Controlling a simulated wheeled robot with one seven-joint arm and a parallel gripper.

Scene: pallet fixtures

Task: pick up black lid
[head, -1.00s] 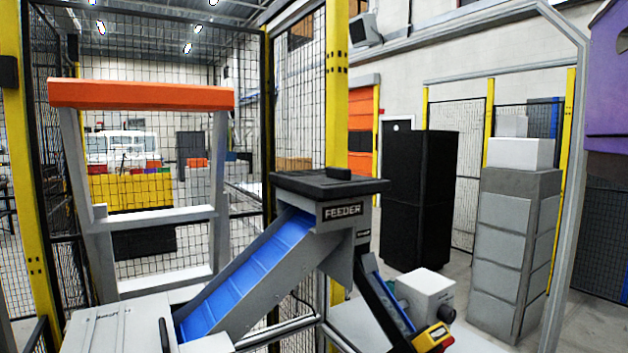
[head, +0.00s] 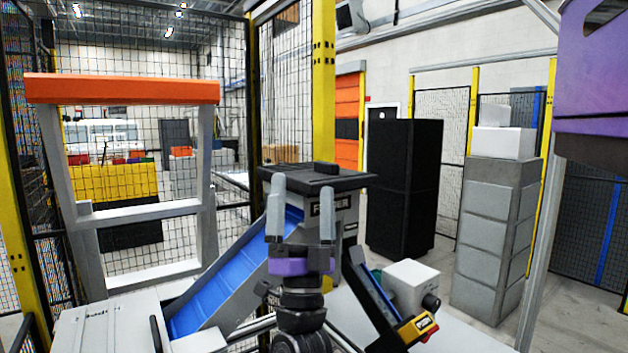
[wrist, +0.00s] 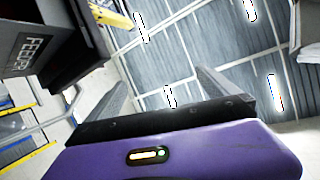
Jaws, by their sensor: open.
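The black lid (head: 290,176) lies flat on top of the feeder box (head: 347,203), with a small raised handle (head: 326,168) on its upper face. My gripper (head: 301,195) points upward in front of the feeder in the head view. Its two grey fingers are apart with nothing between them, and they hide part of the FEEDER label and of the lid's front edge. In the wrist view, my gripper's fingers (wrist: 165,88) are spread and empty towards the ceiling. The feeder (wrist: 42,50) shows at the upper left there, with dark surfaces beside its label.
A blue chute (head: 225,275) slopes down left from the feeder. A second dark chute (head: 372,295) slopes down right, beside a white box (head: 410,284). A grey frame with an orange top bar (head: 122,90) stands left. Open air surrounds the lid's top.

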